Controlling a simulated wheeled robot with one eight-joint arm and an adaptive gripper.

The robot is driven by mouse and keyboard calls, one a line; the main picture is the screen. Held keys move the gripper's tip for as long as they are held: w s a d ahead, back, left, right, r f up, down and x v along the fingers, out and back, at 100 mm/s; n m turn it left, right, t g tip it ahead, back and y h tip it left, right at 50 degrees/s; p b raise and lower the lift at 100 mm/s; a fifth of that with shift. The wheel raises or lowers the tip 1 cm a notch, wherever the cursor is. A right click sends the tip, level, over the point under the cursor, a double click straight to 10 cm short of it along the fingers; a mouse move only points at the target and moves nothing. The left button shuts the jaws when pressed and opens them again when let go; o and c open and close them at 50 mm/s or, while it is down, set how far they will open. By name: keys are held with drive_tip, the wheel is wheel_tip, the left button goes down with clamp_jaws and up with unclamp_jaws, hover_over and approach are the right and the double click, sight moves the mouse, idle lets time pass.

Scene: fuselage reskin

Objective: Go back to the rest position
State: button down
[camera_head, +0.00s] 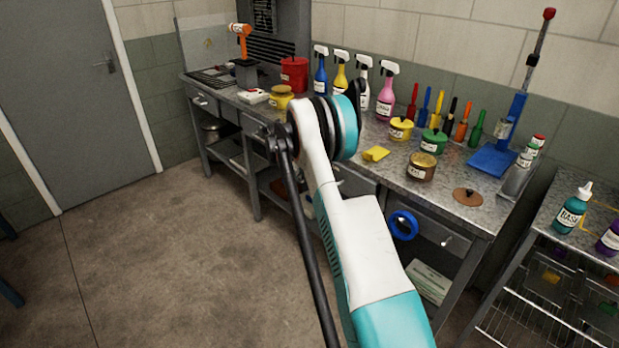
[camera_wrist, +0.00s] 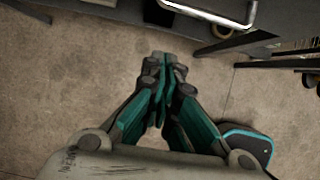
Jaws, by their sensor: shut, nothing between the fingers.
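My gripper (camera_wrist: 163,62) shows in the wrist view with its two teal and grey fingers together at the tips and nothing between them. It points down over bare concrete floor, beside the grey bench frame. In the head view my white and teal arm reaches up across the middle of the picture, in front of the workbench. My gripper cannot be made out clearly there.
The metal workbench (camera_head: 452,203) along the wall carries spray bottles, a red pot (camera_head: 294,73), a yellow sponge (camera_head: 376,154), tins and a blue stand (camera_head: 492,160). A wire-shelf cart (camera_head: 540,318) stands at right. A grey door (camera_head: 70,110) is at left. Floor (camera_head: 170,260) at left is clear.

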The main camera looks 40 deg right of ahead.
drive_tip(key=p+v, duration=0.1)
drive_tip(key=v, duration=0.5)
drive_tip(key=shift+a+r+p, duration=0.2)
drive_tip(key=shift+p, duration=0.1)
drive_tip(key=s+a+r+m+t+y, duration=0.1)
drive_tip(key=s+a+r+m, duration=0.2)
drive_tip(key=s+a+r, duration=0.35)
drive_tip(key=s+a+r+m+t, duration=0.1)
drive_tip(key=s+a+r+m, duration=0.2)
drive_tip(key=a+r, duration=0.55)
drive_tip(key=s+a+r+m+t+y, duration=0.1)
drive_tip(key=s+a+r+m+t, duration=0.2)
drive_tip(key=a+r, duration=0.45)
drive_tip(key=s+a+f+m+t+y, duration=0.1)
drive_tip(key=s+a+m, duration=0.4)
drive_tip(key=s, duration=0.8)
drive_tip(key=s+a+f+m+y, duration=0.1)
drive_tip(key=s+a+m, duration=0.4)
drive_tip(key=s+a, duration=0.5)
drive_tip(key=s+y, duration=0.1)
drive_tip(key=s, duration=0.3)
drive_tip(key=shift+t, duration=0.4)
drive_tip(key=shift+s+d+f, duration=0.1)
drive_tip(key=shift+s, duration=0.05)
